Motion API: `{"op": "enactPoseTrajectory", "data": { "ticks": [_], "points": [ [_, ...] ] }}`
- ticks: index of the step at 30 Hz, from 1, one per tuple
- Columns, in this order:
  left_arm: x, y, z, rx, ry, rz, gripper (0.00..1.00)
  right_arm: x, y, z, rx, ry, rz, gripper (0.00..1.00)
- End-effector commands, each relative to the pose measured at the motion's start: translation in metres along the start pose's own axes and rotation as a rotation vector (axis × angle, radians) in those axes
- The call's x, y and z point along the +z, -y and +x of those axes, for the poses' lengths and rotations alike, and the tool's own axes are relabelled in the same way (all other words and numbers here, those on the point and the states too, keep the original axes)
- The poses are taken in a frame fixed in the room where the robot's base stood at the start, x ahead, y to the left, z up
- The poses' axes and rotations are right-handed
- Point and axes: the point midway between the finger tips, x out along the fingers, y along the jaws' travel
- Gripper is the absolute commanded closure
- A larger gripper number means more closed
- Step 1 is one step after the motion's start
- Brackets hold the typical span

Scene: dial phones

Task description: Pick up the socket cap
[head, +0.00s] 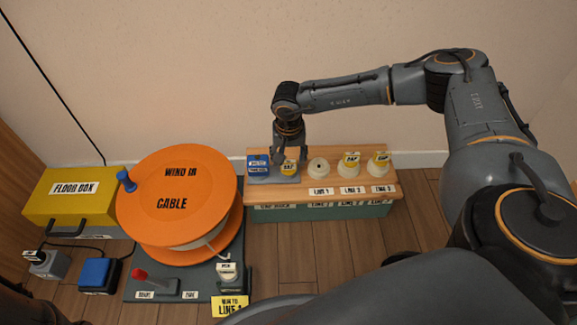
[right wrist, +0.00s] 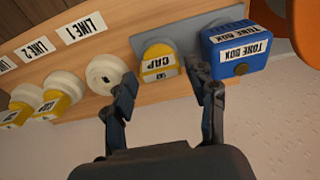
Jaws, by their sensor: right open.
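The socket cap (head: 289,167) is yellow with a white CAP label. It sits on a grey pad (head: 262,179) on the wooden shelf, between the blue tone box (head: 258,165) and the bare LINE 1 socket (head: 318,167). In the right wrist view the cap (right wrist: 159,62) shows beyond the gap between the fingertips. My right gripper (head: 284,157) is open and points down close behind the cap; its fingers (right wrist: 162,83) hold nothing. Whether a finger touches the cap cannot be told. My left gripper is not in view.
The LINE 2 (head: 349,166) and LINE 3 (head: 379,165) sockets carry yellow caps. Left of the shelf stands a large orange cable reel (head: 178,190), with a yellow floor box (head: 70,192) beyond it. The wall is close behind the shelf.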

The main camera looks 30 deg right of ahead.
Motion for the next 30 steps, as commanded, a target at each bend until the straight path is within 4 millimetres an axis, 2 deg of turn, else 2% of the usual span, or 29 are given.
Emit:
{"op": "enactPoseTrajectory", "data": {
  "ticks": [1, 4, 14, 15, 19, 30],
  "points": [
    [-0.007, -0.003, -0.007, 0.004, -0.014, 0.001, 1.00, 0.001, 0.000, 0.012, -0.001, -0.001, 0.001, 0.43],
    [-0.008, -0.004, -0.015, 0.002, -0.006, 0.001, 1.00, 0.001, 0.000, 0.022, -0.002, -0.001, 0.001, 0.43],
    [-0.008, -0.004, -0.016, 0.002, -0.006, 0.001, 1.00, 0.000, 0.000, 0.024, -0.001, 0.000, 0.002, 0.43],
    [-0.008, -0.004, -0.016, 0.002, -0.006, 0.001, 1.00, 0.000, 0.000, 0.024, -0.002, 0.000, 0.002, 0.47],
    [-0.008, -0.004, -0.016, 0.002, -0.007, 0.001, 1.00, 0.000, 0.000, 0.024, -0.001, 0.000, 0.002, 0.74],
    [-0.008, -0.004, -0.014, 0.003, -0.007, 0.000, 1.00, 0.000, 0.000, 0.023, -0.001, 0.000, 0.002, 0.75]
  ]
}}
